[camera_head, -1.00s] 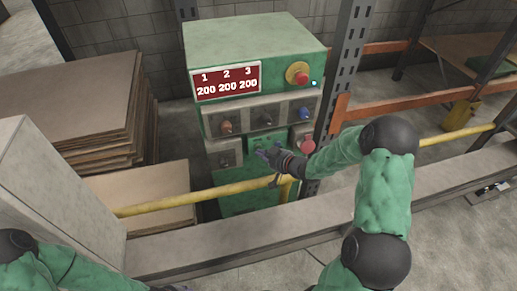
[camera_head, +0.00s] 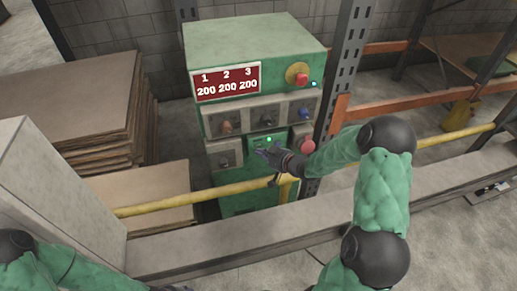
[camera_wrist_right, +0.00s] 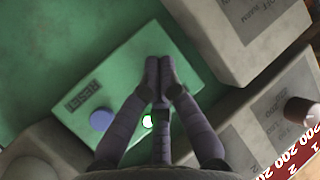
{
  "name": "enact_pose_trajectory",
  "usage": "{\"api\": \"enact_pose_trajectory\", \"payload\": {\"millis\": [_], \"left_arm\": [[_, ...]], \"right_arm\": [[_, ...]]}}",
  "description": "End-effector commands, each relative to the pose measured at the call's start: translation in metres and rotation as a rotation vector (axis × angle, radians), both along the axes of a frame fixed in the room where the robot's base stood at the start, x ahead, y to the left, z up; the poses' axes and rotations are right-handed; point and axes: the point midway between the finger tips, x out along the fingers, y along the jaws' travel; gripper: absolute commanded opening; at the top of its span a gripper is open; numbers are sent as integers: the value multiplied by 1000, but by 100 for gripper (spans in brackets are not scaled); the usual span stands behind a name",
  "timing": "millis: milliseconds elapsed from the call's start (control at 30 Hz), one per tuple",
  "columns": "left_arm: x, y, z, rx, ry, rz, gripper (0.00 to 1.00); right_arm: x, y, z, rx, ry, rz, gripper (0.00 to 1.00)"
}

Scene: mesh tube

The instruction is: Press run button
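The green control cabinet (camera_head: 255,45) stands in the middle of the head view. Its small green button box (camera_head: 257,142) is in the lower row, with a lit green lamp or button (camera_head: 269,139). My right gripper (camera_head: 262,153) is right at this box, its fingers partly covering it. In the right wrist view, the fingertips (camera_wrist_right: 160,65) are together and hold nothing, over the green box (camera_wrist_right: 190,70). A blue button (camera_wrist_right: 101,119) and the glowing light (camera_wrist_right: 148,121) show beside and between the fingers. I cannot tell whether the tips touch. Only a dark bit of my left gripper (camera_head: 178,288) shows at the bottom edge.
A yellow rail (camera_head: 190,196) crosses in front of the cabinet, below my right forearm. A red button (camera_head: 308,146) sits right of the gripper. An emergency stop (camera_head: 298,74) and a red display (camera_head: 226,80) are higher. Stacked boards (camera_head: 70,90) stand at left.

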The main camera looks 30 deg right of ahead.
Motion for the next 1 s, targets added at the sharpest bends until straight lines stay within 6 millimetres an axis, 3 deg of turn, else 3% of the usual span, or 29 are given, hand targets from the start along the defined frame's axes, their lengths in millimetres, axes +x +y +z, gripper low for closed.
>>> {"api": "enact_pose_trajectory", "payload": {"millis": [1000], "left_arm": [[0,0,4,0,0,0,40]], "right_arm": [[-8,2,1,0,-1,0,0]]}}
